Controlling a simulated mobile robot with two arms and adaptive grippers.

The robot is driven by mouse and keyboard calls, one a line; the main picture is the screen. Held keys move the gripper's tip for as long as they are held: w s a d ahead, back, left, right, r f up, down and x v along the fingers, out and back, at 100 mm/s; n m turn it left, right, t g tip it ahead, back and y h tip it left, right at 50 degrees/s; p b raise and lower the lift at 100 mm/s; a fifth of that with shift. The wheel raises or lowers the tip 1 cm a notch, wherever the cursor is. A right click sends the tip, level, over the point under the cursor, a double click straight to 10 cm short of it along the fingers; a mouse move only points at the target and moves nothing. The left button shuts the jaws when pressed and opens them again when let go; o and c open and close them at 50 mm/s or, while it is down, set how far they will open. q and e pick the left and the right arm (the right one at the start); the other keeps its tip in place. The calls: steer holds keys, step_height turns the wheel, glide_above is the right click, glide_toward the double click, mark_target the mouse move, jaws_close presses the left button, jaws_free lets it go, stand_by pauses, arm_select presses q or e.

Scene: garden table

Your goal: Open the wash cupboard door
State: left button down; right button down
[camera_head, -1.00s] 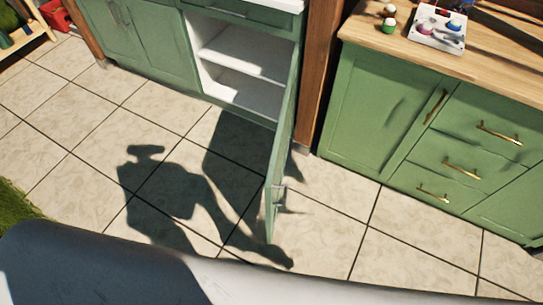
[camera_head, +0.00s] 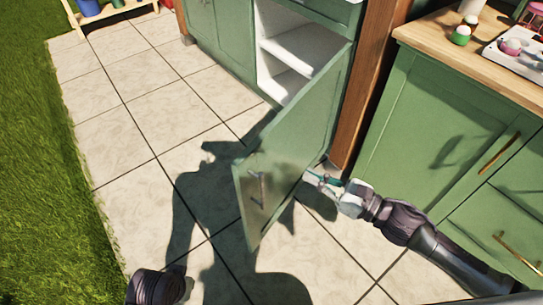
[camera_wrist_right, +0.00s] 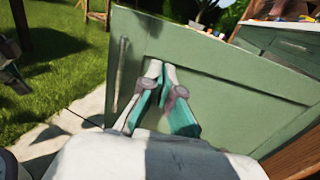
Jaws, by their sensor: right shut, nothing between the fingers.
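The green wash cupboard door (camera_head: 285,150) stands wide open, swung out from the cupboard (camera_head: 290,55), whose white inside and shelf show. The upright metal handle (camera_head: 258,188) is near the door's free edge; it also shows at the left in the right wrist view (camera_wrist_right: 120,75).
A wooden post (camera_head: 370,90) stands beside the hinge side. A green counter with drawers (camera_head: 440,130) is to the right, close to my right arm, with a tray (camera_head: 515,55) on top. Tiled floor (camera_head: 125,110) is clear to the left, with grass beyond.

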mark_target(263, 150)
steer(key=x, duration=1)
steer(key=shift+w, duration=0.15)
steer(key=shift+x, duration=0.75)
arm_select(q)
steer(key=shift+w+d+f, duration=0.1)
steer(key=shift+f, duration=0.05)
